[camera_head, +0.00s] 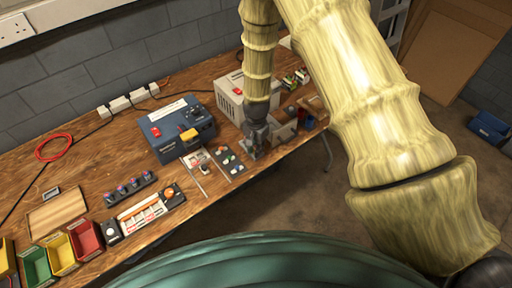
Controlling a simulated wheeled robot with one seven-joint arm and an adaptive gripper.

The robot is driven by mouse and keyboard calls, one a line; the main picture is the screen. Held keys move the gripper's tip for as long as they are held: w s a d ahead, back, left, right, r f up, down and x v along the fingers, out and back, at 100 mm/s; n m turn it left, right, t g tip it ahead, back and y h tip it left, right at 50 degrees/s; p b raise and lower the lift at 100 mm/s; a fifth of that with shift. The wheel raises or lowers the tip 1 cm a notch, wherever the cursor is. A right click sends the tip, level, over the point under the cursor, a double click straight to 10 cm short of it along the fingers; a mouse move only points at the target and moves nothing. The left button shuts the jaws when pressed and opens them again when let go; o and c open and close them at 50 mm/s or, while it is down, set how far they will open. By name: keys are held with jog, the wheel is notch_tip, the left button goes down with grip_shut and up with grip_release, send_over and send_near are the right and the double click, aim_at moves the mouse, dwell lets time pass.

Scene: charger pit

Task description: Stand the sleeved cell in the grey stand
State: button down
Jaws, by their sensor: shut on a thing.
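My gripper (253,151) points down over the front part of the wooden bench, right of the dark tray with round pieces. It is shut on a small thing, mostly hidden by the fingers. I cannot tell from this view whether that is the sleeved cell. A grey, box-like piece (284,131) stands just right of and behind the gripper, partly covered by it. I cannot tell whether it is the grey stand. A dark rack (130,188) on the left holds several small purple-topped pieces.
A blue unit (176,128) with a yellow part and a pale box (231,100) with a red switch stand behind. A dark tray (228,163) lies left of the gripper. Coloured bins (84,238) sit front left. The bench's front edge is close to the gripper.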

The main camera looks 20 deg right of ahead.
jog(key=shift+f, duration=0.15)
jog(key=c, duration=1.3)
grip_release()
jog(key=shift+r+p, duration=2.1)
jog(key=shift+r, duration=1.4)
